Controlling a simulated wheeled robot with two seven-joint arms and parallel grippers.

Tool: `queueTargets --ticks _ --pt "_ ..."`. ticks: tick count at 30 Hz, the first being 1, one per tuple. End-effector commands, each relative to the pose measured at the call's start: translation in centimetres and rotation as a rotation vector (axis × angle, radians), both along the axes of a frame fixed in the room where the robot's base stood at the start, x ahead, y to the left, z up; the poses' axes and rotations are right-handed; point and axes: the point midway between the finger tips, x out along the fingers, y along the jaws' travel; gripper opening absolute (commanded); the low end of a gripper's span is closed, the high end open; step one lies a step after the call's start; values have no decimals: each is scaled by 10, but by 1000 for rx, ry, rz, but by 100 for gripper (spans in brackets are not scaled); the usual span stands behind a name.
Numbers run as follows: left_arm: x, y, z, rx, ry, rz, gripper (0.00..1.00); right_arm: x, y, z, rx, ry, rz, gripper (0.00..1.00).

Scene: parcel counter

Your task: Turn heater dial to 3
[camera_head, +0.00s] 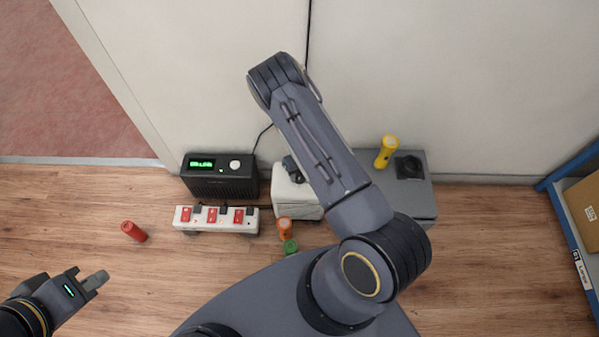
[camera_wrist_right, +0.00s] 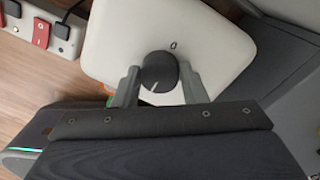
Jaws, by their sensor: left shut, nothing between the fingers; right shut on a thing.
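The heater, a white box (camera_head: 308,205), stands on the floor by the wall, partly behind my right arm. Its rounded white face (camera_wrist_right: 212,52) fills the upper middle of the right wrist view. A round dark dial (camera_wrist_right: 158,68) sits on that face. Its white pointer line faces down and slightly left, and a small mark that looks like 0 is above it. My right gripper (camera_wrist_right: 160,80) has its fingers on both sides of the dial and is shut on it. My left gripper (camera_head: 97,280) is shut and empty at the lower left, away from the heater.
A black box with green display (camera_head: 222,182) and a power strip with red switches (camera_head: 222,228) stand left of the heater. A red cylinder (camera_head: 133,231), orange torch (camera_head: 285,232) and green item (camera_head: 290,247) stand nearby. A yellow torch (camera_head: 386,151) is on the grey box (camera_head: 418,206).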

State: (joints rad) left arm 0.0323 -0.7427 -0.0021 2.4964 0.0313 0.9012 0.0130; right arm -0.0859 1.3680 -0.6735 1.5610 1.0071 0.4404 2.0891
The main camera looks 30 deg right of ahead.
Motion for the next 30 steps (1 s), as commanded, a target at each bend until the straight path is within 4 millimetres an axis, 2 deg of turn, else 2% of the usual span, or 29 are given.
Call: queueTargets --ticks 5,6,11,20,23,30 --pt "0 0 0 0 0 0 0 0 0 0 1 -1 -3 16" --pt "0 0 0 0 0 0 0 0 0 0 1 -1 -3 40" --pt "0 0 0 0 0 0 0 0 0 0 1 -1 -2 60" --pt "0 0 1 0 0 0 0 0 0 3 0 -1 -1 60" --pt "0 0 6 0 0 0 0 1 -1 13 0 -2 0 60" --pt "0 0 22 0 0 0 0 1 -3 56 0 -3 -1 60"
